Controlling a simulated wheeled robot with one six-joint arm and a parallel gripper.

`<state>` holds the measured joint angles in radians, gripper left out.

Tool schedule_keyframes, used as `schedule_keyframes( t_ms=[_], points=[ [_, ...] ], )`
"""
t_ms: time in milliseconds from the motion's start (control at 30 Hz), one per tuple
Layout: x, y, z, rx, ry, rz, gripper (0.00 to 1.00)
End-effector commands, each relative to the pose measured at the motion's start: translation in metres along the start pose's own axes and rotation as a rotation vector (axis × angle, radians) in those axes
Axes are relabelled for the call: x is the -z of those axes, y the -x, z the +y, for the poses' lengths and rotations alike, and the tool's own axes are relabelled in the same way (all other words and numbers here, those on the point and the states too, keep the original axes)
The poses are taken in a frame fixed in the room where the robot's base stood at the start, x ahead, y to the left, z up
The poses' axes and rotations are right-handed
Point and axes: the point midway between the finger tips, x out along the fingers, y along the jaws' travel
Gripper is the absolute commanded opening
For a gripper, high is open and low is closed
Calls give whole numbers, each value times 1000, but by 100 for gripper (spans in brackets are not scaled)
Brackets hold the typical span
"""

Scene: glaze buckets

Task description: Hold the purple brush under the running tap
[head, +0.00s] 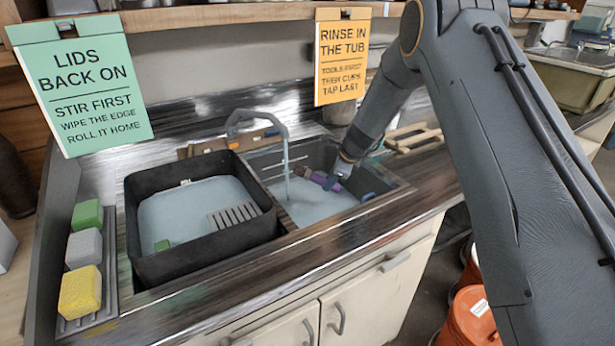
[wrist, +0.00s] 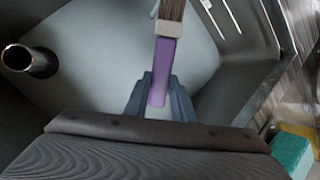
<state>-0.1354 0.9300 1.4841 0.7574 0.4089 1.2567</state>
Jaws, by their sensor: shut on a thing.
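The purple brush (head: 321,179) is over the right sink basin in the head view, its bristle end pointing left toward the tap. In the wrist view its purple handle (wrist: 161,75) is between the two blue-grey fingers, with a pale ferrule and brown bristles toward the top edge. My gripper (head: 338,175) is shut on the handle; its fingers also show in the wrist view (wrist: 160,98). The grey tap (head: 262,114) arches over the basin. A thin pale line below its spout looks like running water. The bristles appear just right of it, seemingly apart.
The right basin (head: 312,205) has a pale grey-blue floor or water. A black tub (head: 205,248) stands to its left. Green, grey and yellow sponges (head: 80,292) line a tray at far left. Two signs (head: 343,60) hang above. An orange bucket (head: 470,318) stands below right.

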Motion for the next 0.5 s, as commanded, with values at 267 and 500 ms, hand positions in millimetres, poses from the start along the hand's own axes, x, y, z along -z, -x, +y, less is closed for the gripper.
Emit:
schedule_keyframes(
  t_ms=[267, 500],
  points=[
    [15, 10, 10, 0, -1, 1, 0],
    [27, 18, 19, 0, -2, 0, 0]
  ],
)
